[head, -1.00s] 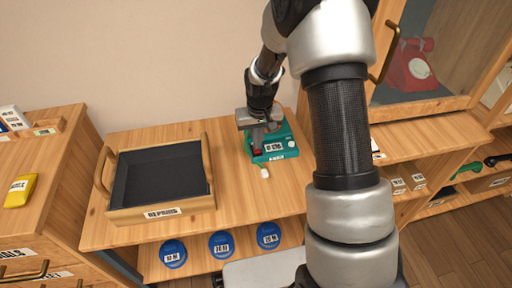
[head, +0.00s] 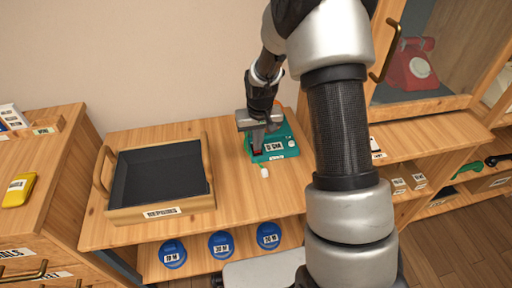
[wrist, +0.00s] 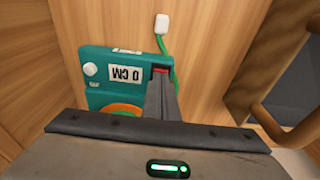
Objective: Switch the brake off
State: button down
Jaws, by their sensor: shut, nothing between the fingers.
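A teal device (head: 283,136) stands on the wooden tabletop, below my arm in the head view. A small red part (wrist: 161,70), perhaps the brake switch, sits at one corner of the device. My gripper (head: 257,142) is shut and empty, its fingertips right at the red part. The fingers hide most of that part, so I cannot tell its position or whether they touch it.
A wooden tray (head: 161,212) with a dark inside stands left of the device. A green cord with a white end piece (wrist: 162,23) runs from the device. Blue round items (head: 221,244) sit on the shelf below. A cabinet with a red phone (head: 410,66) stands at right.

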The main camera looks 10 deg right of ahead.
jog(key=shift+f, duration=0.3)
jog(key=shift+r, duration=0.1)
notch_tip(320, 180, up, 7)
jog(key=p, duration=0.4)
jog(key=shift+p, duration=0.3)
jog(key=shift+r, duration=0.1)
dwell(0.4)
jog(key=s+r+t, duration=0.1)
jog(key=s+r, duration=0.3)
jog(key=r, duration=0.5)
jog(key=s+r+t, duration=0.1)
jog(key=s+r, duration=0.4)
jog(key=r, duration=0.4)
jog(key=s+r+t, duration=0.1)
jog(key=s+r, duration=0.3)
jog(key=s, duration=0.5)
jog(key=s+r+t, duration=0.1)
jog(key=s+r, duration=0.3)
jog(key=s, duration=0.4)
notch_tip(320, 180, up, 20)
jog(key=p, duration=2)
jog(key=shift+s+r, duration=0.15)
jog(key=shift+s, duration=0.25)
